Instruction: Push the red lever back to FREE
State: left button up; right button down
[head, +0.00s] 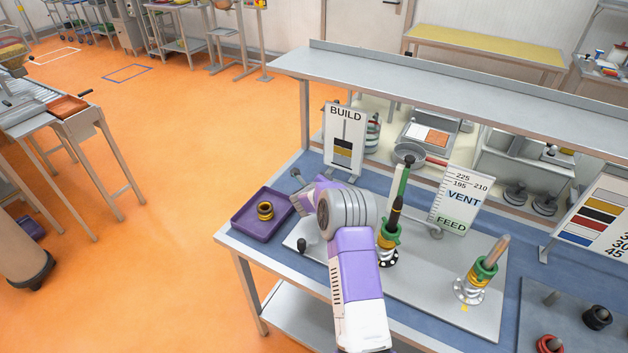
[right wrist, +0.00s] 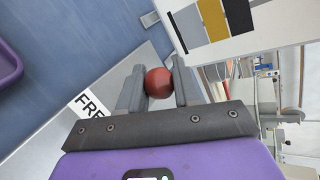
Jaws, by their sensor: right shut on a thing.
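The red round knob of the lever (right wrist: 158,83) sits between the two grey fingers of my right gripper (right wrist: 157,88) in the right wrist view. The fingers are shut on it. A white label reading "FRE" (right wrist: 90,104), its end hidden, lies on the light grey plate to the left of the fingers. In the head view my right gripper (head: 300,196) is low over the plate's left rear part, just right of the purple tray. My own arm hides the lever there. My left gripper is not in view.
The purple tray (head: 238,222) holds a yellow and dark ring piece (head: 265,211). The BUILD sign (head: 344,122) stands behind my gripper. Two screw posts with green nuts, one dark (head: 388,246) and one light (head: 470,287), and the VENT/FEED sign (head: 462,198) stand to the right.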

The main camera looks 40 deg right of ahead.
dwell(0.4)
jog(key=c, duration=0.8)
grip_release()
jog(key=shift+a, duration=0.1)
jog(key=v, duration=0.7)
jog(key=shift+a+r, duration=0.1)
jog(key=shift+r, duration=0.05)
